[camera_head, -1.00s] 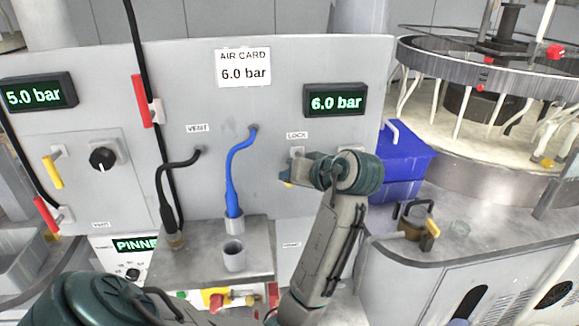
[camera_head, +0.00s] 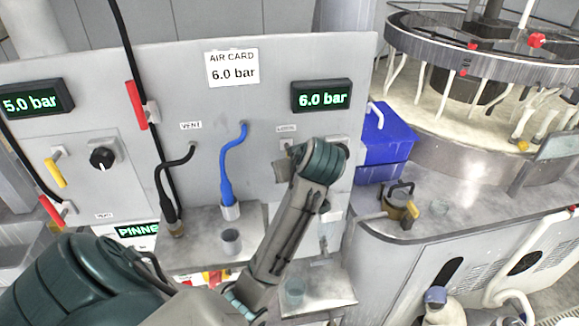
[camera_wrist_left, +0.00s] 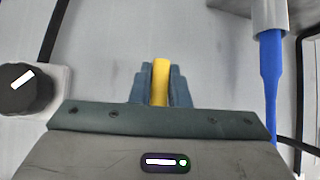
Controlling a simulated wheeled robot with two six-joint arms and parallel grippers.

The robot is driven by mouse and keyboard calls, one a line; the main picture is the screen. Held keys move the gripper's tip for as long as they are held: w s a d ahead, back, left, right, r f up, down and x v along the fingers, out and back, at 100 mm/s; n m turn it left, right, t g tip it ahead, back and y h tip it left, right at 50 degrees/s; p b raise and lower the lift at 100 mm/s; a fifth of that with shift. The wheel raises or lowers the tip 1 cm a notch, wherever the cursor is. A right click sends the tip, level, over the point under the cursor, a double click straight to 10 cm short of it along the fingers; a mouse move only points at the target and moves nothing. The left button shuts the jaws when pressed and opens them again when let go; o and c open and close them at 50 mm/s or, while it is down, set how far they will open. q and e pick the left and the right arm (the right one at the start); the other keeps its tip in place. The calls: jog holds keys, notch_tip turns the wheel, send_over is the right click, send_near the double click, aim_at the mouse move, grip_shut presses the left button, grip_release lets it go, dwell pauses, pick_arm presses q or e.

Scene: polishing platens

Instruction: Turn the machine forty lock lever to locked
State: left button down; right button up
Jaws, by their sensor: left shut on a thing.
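The lock lever's yellow handle (camera_wrist_left: 160,78) stands upright in the wrist view, between the two fingers of my left gripper (camera_wrist_left: 160,92), which is shut on it. In the head view my left gripper (camera_head: 284,168) is at the grey panel, just below the small LOCK label (camera_head: 286,128). My own wrist and fingers hide the handle there, so its angle against the panel cannot be told. The grey panel (camera_head: 225,110) carries the lever. My right gripper is not in view.
A black knob shows in the wrist view (camera_wrist_left: 25,88). A blue bin (camera_head: 385,145) and round platen machine (camera_head: 470,120) stand to the right.

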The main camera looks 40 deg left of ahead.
pick_arm(q)
jog(key=c, duration=1.4)
grip_release()
jog(key=shift+a, duration=0.1)
jog(key=shift+d+r, duration=0.2)
jog(key=shift+d, duration=0.05)
jog(key=shift+b+v, duration=0.3)
jog(key=shift+v, duration=4.75)
jog(key=shift+f, duration=0.1)
